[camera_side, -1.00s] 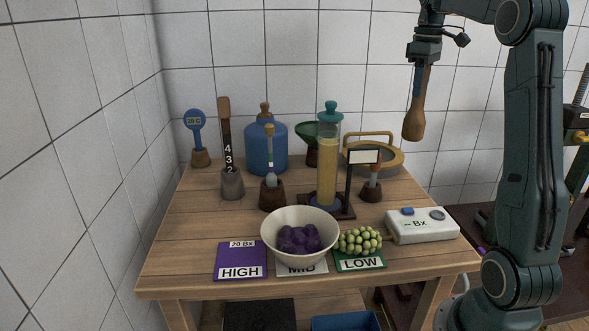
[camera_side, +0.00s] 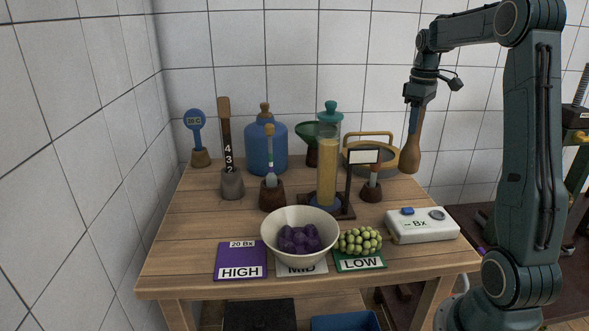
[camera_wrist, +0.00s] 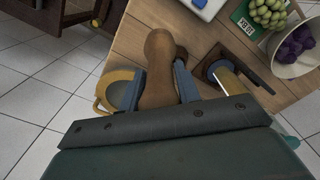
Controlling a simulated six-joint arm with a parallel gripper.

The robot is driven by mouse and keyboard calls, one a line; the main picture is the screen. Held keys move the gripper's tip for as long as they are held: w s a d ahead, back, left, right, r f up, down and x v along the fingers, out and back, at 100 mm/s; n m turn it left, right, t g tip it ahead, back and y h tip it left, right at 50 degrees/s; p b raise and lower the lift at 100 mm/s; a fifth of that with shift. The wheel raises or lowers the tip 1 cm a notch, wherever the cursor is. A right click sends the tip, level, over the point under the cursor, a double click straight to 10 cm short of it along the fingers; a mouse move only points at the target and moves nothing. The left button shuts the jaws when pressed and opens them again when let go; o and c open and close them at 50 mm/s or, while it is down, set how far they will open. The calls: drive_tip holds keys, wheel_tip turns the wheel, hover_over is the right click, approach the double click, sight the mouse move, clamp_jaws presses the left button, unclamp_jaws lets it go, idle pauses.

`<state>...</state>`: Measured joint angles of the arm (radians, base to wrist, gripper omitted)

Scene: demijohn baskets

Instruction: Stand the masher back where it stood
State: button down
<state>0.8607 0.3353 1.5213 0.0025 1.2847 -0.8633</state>
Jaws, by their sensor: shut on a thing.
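The wooden masher (camera_side: 411,152) hangs upright, thick end down, from my gripper (camera_side: 416,106) at the right rear of the table in the side view. My gripper is shut on its handle. In the wrist view the masher (camera_wrist: 160,66) lies between the two blue fingers, its thick end pointing away from the gripper. In the side view its lower end overlaps the right edge of the round sieve-like pan (camera_side: 393,160); I cannot tell whether it touches anything. Where it stood earlier is not clear from these frames.
The wooden table (camera_side: 200,217) holds a white meter (camera_side: 422,226), a bowl of purple grapes (camera_side: 277,243), green grapes (camera_side: 358,240), a glass cylinder (camera_side: 328,170), and a blue demijohn (camera_side: 264,148). Bare tabletop (camera_side: 415,192) lies behind the meter.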

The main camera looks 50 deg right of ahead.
sight(410, 157)
wheel_tip(410, 157, down, 6)
drive_tip(key=shift+f, duration=2.3)
drive_tip(key=c, duration=1)
unclamp_jaws()
wheel_tip(410, 157, up, 12)
drive_tip(key=shift+r, duration=0.1)
